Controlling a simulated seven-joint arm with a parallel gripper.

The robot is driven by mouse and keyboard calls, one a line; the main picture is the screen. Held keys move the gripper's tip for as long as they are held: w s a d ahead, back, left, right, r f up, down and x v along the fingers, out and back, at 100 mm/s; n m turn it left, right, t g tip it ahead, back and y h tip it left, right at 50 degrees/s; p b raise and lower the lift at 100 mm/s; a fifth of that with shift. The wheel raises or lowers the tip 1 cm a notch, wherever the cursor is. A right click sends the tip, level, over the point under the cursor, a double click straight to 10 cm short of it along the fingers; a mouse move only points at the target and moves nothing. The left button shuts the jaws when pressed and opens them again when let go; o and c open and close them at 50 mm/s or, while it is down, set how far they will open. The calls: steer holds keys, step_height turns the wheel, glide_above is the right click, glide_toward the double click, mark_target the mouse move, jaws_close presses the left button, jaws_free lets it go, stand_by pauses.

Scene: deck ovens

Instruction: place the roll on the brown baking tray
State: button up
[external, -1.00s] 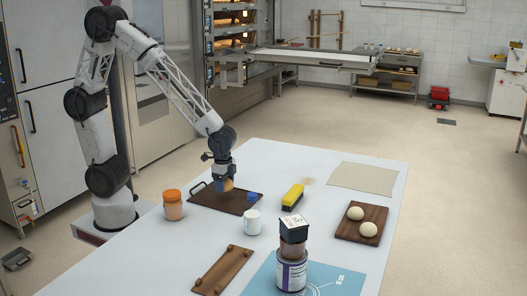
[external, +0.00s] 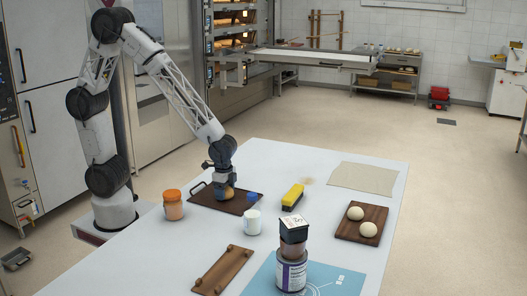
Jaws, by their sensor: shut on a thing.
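The brown baking tray (external: 243,206) lies flat on the table, at the near side of my arm, with a dark handle at its left end. My gripper (external: 223,192) points down over the tray. It is shut on the roll (external: 230,194), a small golden-tan piece partly hidden by the fingers. The roll is low over the tray's left-middle part; I cannot tell whether it touches the surface.
An orange-brown jar (external: 173,207) stands left of the tray. A white cup (external: 252,223), a blue-capped item (external: 253,198) and a yellow block (external: 292,195) are close on its right.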

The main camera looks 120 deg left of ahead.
steer(key=shift+f, duration=0.1)
steer(key=o, duration=0.9)
step_height(320, 180, up, 12)
stand_by(0.5)
stand_by(0.5)
